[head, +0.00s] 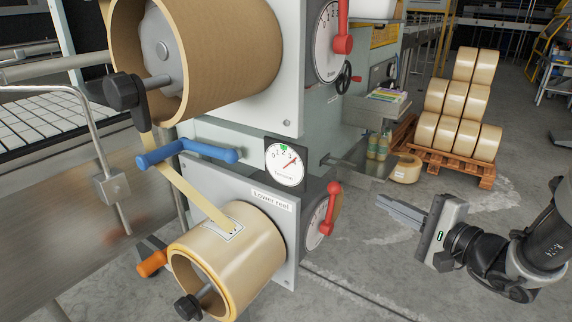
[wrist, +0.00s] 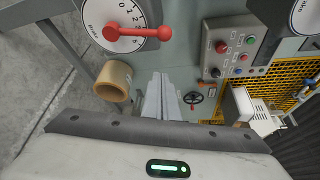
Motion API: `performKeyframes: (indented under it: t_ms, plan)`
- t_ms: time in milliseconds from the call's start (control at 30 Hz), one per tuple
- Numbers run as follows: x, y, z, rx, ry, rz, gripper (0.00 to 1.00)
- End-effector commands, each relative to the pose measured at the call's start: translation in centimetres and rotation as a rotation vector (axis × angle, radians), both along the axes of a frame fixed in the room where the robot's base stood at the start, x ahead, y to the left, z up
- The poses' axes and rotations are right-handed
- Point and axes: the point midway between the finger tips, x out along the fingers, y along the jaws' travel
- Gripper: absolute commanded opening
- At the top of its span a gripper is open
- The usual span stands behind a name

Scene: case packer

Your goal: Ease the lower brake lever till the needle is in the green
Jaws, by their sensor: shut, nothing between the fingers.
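The lower brake lever (head: 331,208) is red and stands nearly upright on its white dial (head: 315,228), on the right side of the lower reel housing. In the wrist view the red lever (wrist: 137,32) lies across the dial at the upper left. The tension gauge (head: 284,163) has a small green band at its top; its red needle points up and right, right of the green. My gripper (head: 380,205) is shut and empty, to the right of the lever with a clear gap. Its fingers (wrist: 163,97) point towards the machine in the wrist view.
The lower tape reel (head: 230,255) and upper reel (head: 215,50) sit left of the dials. The upper brake lever (head: 343,30) is above. A loose tape roll (head: 406,169) lies on the floor near a loaded pallet (head: 450,167). Floor around my gripper is clear.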

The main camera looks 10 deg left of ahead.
Motion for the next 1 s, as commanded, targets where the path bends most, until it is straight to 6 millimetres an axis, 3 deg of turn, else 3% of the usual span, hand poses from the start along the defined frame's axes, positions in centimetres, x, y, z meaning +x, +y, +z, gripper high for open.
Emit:
performKeyframes:
  t_ms: [33, 133, 267, 400, 600, 767, 1000]
  plan:
    - [0.0, 0.0, 0.0, 0.001, 0.001, 0.000, 0.07]
    - [-0.4, -0.3, 0.1, 0.054, 0.066, -0.002, 0.24]
    - [-2.2, -1.2, -0.2, 0.282, 0.318, -0.012, 0.43]
    - [-5.1, -1.6, -0.1, 0.612, 0.633, -0.015, 0.43]
    - [-7.5, -1.6, 0.5, 0.908, 0.885, 0.000, 0.43]
    - [-7.1, -0.6, 0.2, 0.941, 0.916, 0.009, 0.43]
    - [-4.3, 3.2, 0.2, 0.936, 0.914, 0.012, 0.43]
